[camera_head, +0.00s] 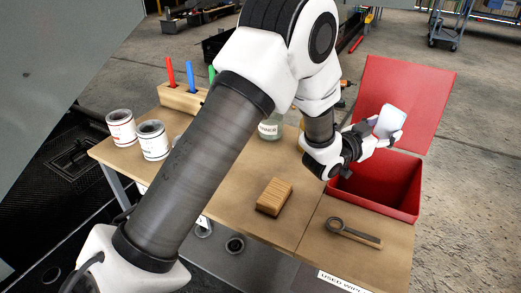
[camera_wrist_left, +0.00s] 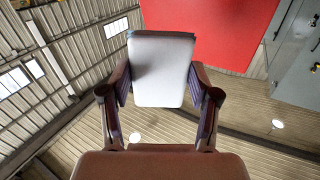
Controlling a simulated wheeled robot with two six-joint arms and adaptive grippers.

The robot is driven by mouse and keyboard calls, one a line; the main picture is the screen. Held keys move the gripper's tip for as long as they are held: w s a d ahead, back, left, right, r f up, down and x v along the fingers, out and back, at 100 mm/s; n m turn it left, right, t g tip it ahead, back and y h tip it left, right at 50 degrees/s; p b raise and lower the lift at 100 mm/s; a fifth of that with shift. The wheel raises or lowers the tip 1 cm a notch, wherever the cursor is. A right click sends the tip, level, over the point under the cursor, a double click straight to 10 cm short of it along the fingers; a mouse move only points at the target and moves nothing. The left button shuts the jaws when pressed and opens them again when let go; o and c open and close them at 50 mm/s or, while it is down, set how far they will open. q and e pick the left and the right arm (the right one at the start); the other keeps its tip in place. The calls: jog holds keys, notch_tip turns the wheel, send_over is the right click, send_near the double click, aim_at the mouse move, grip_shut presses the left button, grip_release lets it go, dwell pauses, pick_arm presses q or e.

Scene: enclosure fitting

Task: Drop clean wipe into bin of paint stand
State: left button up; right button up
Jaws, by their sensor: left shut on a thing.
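The wipe is a white, rounded block-like pad (camera_head: 390,121); it also shows in the left wrist view (camera_wrist_left: 161,70). My left gripper (camera_head: 380,134) is shut on it, with a finger on each side in the wrist view (camera_wrist_left: 160,95). The gripper holds it in the air above the red bin (camera_head: 412,205), in front of the bin's raised red lid (camera_head: 425,85). The bin is open and stands on the right part of the wooden table. The bin's inside is partly hidden by my arm. My right gripper is not in view.
On the table (camera_head: 245,232) lie a wooden block (camera_head: 274,197) and a dark ring-ended tool (camera_head: 354,233). Two white cans (camera_head: 153,140), a jar (camera_head: 271,127) and a wooden holder (camera_head: 183,99) with coloured sticks stand farther left. A used-wipe label (camera_head: 340,283) is on the front edge.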

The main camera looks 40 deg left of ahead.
pick_arm(q)
jog(key=o, duration=1.1)
jog(key=v, duration=1.2)
